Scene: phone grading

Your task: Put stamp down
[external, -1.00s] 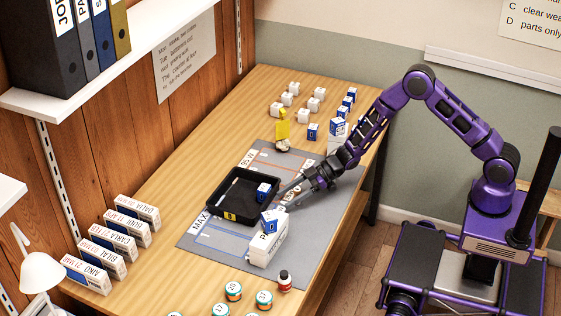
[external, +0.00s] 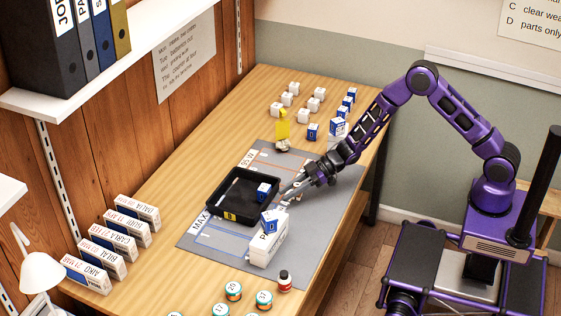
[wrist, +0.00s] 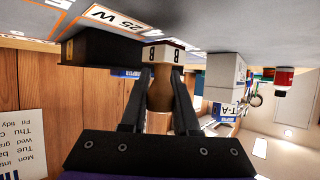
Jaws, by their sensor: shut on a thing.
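My gripper (external: 286,191) is low over the right part of the grey mat (external: 316,227), just right of the black tray (external: 213,208). In the wrist view my gripper (wrist: 160,88) is shut on a stamp with a rounded brown handle (wrist: 160,98). The stamp's pale block, marked B, shows beyond the fingertips. The stamp is small and mostly hidden in the external view. I cannot tell whether its base touches the mat.
A blue-and-white box (external: 263,191) sits in the tray. A white carton (external: 266,249) with a blue-and-white box (external: 270,222) on top stands close in front of my gripper. Several white cubes and blue boxes stand at the back. The mat's front right is clear.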

